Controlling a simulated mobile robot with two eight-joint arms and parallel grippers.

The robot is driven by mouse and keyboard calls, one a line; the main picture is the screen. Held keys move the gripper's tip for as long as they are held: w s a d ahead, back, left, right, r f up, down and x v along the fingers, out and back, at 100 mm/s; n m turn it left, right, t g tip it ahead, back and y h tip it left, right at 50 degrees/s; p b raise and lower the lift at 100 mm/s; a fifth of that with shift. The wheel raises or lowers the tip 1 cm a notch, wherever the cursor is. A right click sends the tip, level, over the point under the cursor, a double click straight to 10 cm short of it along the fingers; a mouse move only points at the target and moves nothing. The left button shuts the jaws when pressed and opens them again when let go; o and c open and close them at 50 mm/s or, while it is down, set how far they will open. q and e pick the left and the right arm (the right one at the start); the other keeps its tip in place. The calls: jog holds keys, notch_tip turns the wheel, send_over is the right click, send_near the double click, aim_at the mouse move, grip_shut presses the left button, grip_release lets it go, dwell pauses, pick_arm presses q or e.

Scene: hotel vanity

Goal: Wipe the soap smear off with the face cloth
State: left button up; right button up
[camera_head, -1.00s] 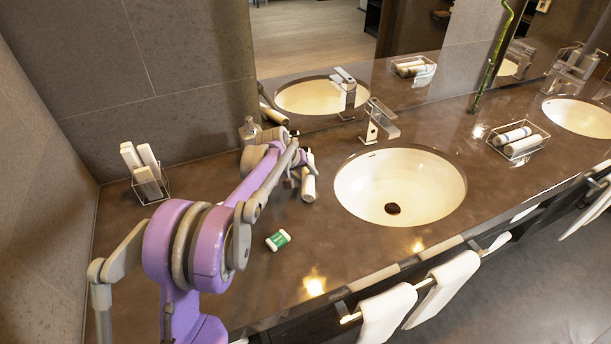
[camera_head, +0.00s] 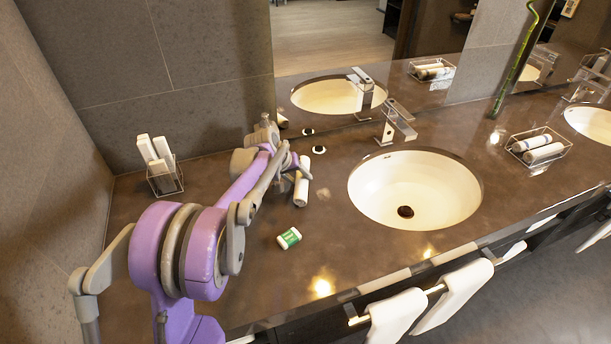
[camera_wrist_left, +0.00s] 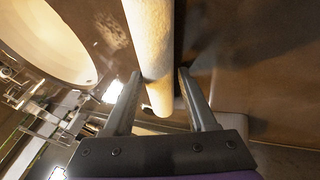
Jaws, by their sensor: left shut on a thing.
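The face cloth (camera_head: 302,186) is a pale rolled cylinder over the counter, left of the near sink. My left gripper (camera_head: 297,162) is shut on it at its far end. In the left wrist view, the cloth (camera_wrist_left: 153,38) runs between the two fingers of my left gripper (camera_wrist_left: 158,80). A faint pale patch, seemingly the soap smear (camera_head: 323,195), lies on the counter just right of the cloth. It also shows as whitish blotches, the smear (camera_wrist_left: 110,30), in the left wrist view. I cannot tell whether the cloth touches the counter. My right gripper is out of view.
A small green and white box (camera_head: 289,238) lies in front of the cloth. The sink (camera_head: 415,190) and tap (camera_head: 396,122) are to the right. A wire holder (camera_head: 165,180) with white items stands at the left. A small round item (camera_head: 318,150) sits near the mirror.

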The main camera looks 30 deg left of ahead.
pick_arm(q)
jog(key=shift+s+a, duration=0.25)
jog(key=shift+s, duration=0.05)
jog(key=shift+w+r+p, duration=0.1)
jog(key=shift+r+p, duration=1.7)
jog(key=shift+r, duration=1.8)
jog(key=shift+f, duration=0.1)
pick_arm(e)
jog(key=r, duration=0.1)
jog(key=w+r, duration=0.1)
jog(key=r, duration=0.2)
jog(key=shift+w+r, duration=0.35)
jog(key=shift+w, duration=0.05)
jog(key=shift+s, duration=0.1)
